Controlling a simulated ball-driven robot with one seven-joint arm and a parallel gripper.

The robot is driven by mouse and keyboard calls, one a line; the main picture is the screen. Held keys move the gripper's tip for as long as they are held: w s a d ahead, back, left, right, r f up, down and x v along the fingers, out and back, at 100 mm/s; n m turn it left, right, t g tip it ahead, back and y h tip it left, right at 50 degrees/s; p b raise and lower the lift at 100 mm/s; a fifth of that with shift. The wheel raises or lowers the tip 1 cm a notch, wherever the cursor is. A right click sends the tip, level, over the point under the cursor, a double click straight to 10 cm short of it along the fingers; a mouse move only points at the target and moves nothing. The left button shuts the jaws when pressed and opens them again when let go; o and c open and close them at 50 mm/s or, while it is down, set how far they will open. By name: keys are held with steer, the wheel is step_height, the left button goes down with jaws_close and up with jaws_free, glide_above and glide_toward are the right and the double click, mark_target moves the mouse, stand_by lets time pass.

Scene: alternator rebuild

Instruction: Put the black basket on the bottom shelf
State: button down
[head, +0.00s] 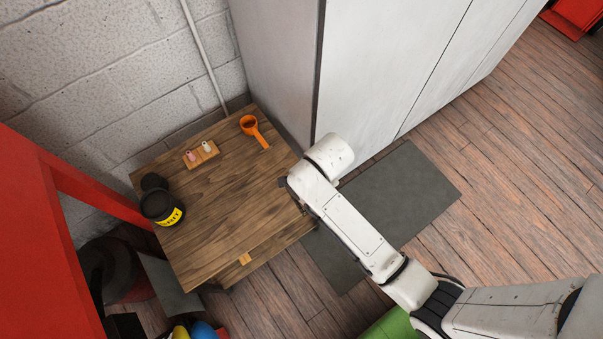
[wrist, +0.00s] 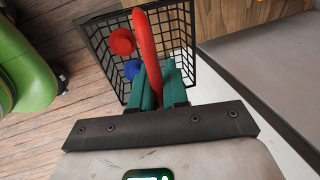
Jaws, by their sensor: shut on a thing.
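The black basket (wrist: 188,22) is an open wire-mesh basket in the upper middle of the wrist view, with a red curved handle (wrist: 146,40) across it. A red round thing (wrist: 122,41) and a blue round thing (wrist: 132,68) show at it. My gripper (wrist: 157,82) has its teal fingers closed on either side of the red handle, holding the basket. In the head view my arm reaches to the right edge of the wooden table; my gripper and the basket are hidden there. I cannot make out for sure which surface is the bottom shelf.
The wooden table (head: 215,215) holds a black jar (head: 160,205), an orange scoop (head: 250,125) and a small wooden block (head: 203,154). A tall grey cabinet (head: 390,60) stands behind. A grey surface (wrist: 275,55) lies right of the basket. A green object (wrist: 20,65) is left.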

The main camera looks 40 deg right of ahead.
steer(key=s+d+r, duration=0.2)
steer(key=s+r, duration=0.1)
steer(key=s, duration=0.5)
steer(key=w+n, duration=0.2)
steer(key=w+a+n+y, duration=0.1)
steer(key=w+n, duration=0.1)
steer(key=n, duration=0.1)
steer(key=w+a+n, duration=0.1)
steer(key=w+n, duration=0.1)
steer(key=n, duration=0.1)
steer(key=shift+w+r+y, duration=0.1)
steer(key=shift+r+y, duration=0.15)
steer(key=shift+y, duration=0.05)
steer(key=w+a+r+n+g, duration=0.2)
steer(key=w+n, duration=0.4)
steer(key=n, duration=0.4)
steer(key=shift+w+a+r+n+y, duration=0.25)
steer(key=shift+w+r+n+y, duration=0.15)
steer(key=shift+r, duration=0.05)
